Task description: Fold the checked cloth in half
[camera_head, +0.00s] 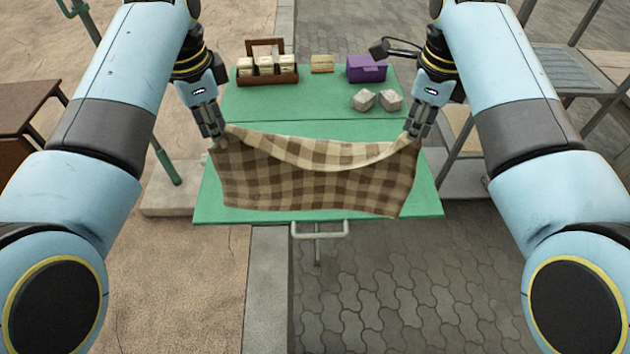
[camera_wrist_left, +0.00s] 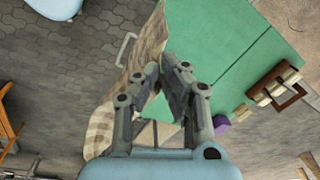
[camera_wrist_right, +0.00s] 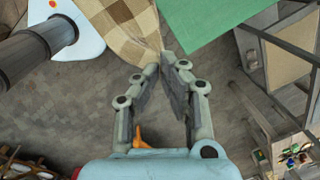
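The brown and cream checked cloth (camera_head: 310,188) lies over the near half of the green table (camera_head: 280,108). Its far edge is raised at both corners and sags between my grippers, showing a paler underside. My left gripper (camera_head: 216,134) is shut on the far left corner. My right gripper (camera_head: 415,133) is shut on the far right corner. In the left wrist view the cloth (camera_wrist_left: 150,45) runs from the fingertips (camera_wrist_left: 165,62). In the right wrist view the cloth (camera_wrist_right: 128,25) narrows to a corner at the fingertips (camera_wrist_right: 166,60).
A wooden carrier with pale blocks (camera_head: 267,75), a small tan block (camera_head: 322,64), a purple box (camera_head: 367,70) and two grey stones (camera_head: 377,99) sit on the table's far half. A brown wooden table (camera_head: 25,105) stands at the left. Paving surrounds the table.

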